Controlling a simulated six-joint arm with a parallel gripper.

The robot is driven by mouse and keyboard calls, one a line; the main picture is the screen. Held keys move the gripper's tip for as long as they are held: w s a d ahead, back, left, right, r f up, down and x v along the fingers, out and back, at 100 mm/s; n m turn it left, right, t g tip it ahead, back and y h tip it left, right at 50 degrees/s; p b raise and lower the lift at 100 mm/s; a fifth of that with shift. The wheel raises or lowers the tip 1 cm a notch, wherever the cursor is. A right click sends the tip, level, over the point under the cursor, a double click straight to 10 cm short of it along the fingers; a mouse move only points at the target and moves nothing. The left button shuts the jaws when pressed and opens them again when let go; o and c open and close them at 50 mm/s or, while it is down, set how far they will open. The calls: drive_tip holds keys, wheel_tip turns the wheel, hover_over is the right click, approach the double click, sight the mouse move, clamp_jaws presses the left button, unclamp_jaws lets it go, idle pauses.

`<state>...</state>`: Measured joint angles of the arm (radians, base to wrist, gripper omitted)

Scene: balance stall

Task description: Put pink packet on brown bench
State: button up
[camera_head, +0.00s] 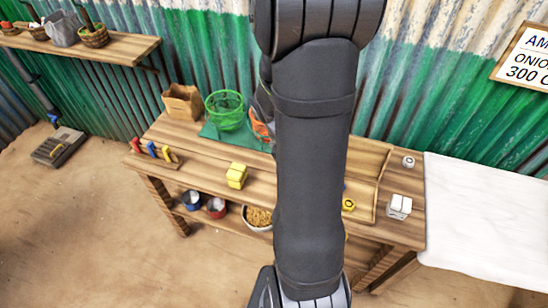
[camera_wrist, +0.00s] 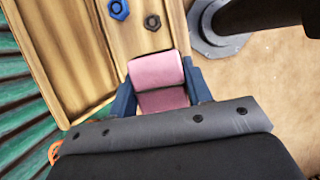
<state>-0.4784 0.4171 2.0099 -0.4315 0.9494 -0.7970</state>
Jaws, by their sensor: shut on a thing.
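The pink packet (camera_wrist: 157,70) shows in the wrist view between the two blue fingers of my gripper (camera_wrist: 160,88), which is shut on it. The packet is above the bench, with wood and loose nuts beyond it; I cannot tell the height. In the head view my arm hides the gripper and the packet. The brown wooden bench (camera_head: 205,160) stands against the corrugated wall, with its middle hidden behind my arm. Its wood shows in the wrist view too, at the upper left.
On the bench are a yellow block (camera_head: 237,175), a green wire basket (camera_head: 224,108), a paper bag (camera_head: 182,103), a coloured tool rack (camera_head: 153,152) and white blocks (camera_head: 399,206). A blue nut (camera_wrist: 119,9) and dark nut (camera_wrist: 152,22) lie near the packet. Bare wood shows at the front left.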

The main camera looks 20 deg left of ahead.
drive_tip(key=shift+a+f, duration=0.1)
drive_tip(key=shift+f, duration=0.75)
hover_over(260, 188)
wheel_tip(260, 188, down, 7)
drive_tip(key=shift+f, duration=2.05)
drive_tip(key=shift+f, duration=0.15)
drive_tip(key=o, duration=1.1)
drive_tip(key=v, duration=1.2)
